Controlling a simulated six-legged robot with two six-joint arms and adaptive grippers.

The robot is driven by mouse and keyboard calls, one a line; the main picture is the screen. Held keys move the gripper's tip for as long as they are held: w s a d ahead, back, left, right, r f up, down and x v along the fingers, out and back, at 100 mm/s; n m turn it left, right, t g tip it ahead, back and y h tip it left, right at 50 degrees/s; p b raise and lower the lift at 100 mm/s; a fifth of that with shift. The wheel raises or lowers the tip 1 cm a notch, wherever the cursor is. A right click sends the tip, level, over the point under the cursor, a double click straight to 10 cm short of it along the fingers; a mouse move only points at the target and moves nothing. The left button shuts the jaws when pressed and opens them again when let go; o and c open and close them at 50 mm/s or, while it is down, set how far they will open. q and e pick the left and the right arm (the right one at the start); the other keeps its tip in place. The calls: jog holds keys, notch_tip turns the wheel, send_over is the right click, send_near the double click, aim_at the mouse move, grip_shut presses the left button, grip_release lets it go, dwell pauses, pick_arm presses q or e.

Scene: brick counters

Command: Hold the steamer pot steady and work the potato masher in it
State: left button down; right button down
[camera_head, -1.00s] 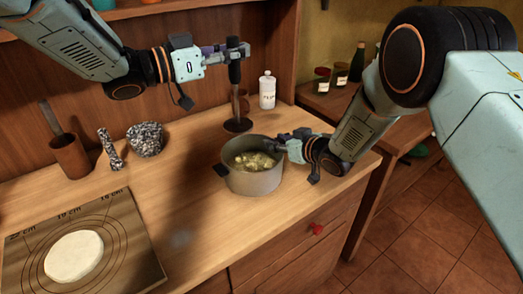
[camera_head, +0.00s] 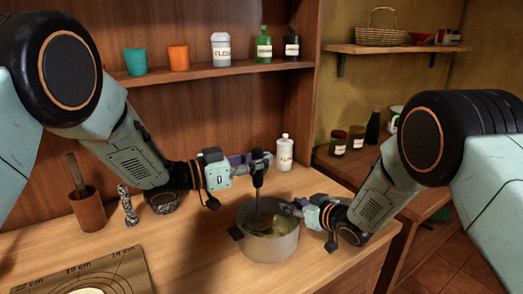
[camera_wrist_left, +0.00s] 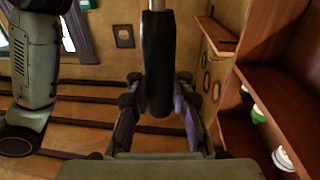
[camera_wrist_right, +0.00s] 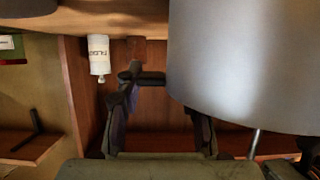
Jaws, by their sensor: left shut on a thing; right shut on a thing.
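The grey steamer pot (camera_head: 272,246) stands on the wooden counter, with pale food inside. My right gripper (camera_head: 298,207) is shut on the pot at its right side; the pot wall (camera_wrist_right: 245,65) fills the right of the right wrist view. My left gripper (camera_head: 258,161) is shut on the black handle of the potato masher (camera_head: 259,172), which is upright over the pot. The handle (camera_wrist_left: 158,60) stands between the fingers in the left wrist view. The masher's lower end is inside the pot; how deep it sits in the food is hard to tell.
A white bottle (camera_head: 285,153) stands behind the pot. A brown mortar-like cup (camera_head: 88,210), a small shaker (camera_head: 129,207) and a stone bowl (camera_head: 163,203) are at the left. A marked board (camera_head: 115,268) lies front left. A shelf (camera_head: 200,74) runs above.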

aim_at(261, 181)
pick_arm(q)
jog(key=shift+f, duration=2.55)
jog(key=shift+f, duration=1.15)
jog(key=shift+r, duration=1)
jog(key=shift+f, duration=1.05)
jog(key=shift+r, duration=1.05)
